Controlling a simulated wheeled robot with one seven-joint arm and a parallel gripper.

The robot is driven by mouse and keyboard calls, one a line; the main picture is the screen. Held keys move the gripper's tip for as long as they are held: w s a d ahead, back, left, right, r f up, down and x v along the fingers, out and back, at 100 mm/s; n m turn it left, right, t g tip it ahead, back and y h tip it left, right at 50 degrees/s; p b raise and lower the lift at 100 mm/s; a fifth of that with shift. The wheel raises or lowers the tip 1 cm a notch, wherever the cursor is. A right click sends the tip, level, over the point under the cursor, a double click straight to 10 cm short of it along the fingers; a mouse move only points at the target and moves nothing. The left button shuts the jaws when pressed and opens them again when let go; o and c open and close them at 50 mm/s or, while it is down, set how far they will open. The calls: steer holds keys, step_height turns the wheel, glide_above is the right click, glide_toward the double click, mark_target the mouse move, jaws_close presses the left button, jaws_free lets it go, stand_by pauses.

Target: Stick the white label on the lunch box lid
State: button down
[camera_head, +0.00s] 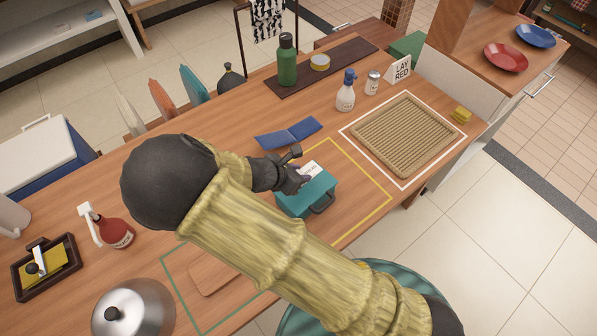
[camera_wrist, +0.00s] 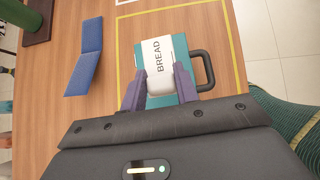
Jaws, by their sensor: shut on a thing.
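The teal lunch box (camera_head: 318,187) sits on the wooden counter partly inside a yellow outline, its dark handle toward the front right. It also shows in the wrist view (camera_wrist: 190,52). The white label (camera_wrist: 157,50) reads BREAD and lies across the lid area, between my fingertips; its upper part shows in the head view (camera_head: 312,168). My gripper (camera_wrist: 160,80) is shut on the label's near part, over the lunch box lid. Whether the label touches the lid cannot be told. My gripper (camera_head: 297,177) hides part of the lunch box in the head view.
Counter between folded board and mat is clear.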

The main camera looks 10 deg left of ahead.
steer(key=shift+a+f+b, duration=0.1)
steer(key=shift+f+b, duration=2.7)
steer(key=shift+f, duration=0.9)
steer(key=shift+f, duration=0.1)
steer(key=shift+c, duration=2.1)
jaws_free()
steer(key=shift+r, duration=0.2)
steer(key=shift+r+p, duration=3.45)
steer(key=shift+r, duration=0.5)
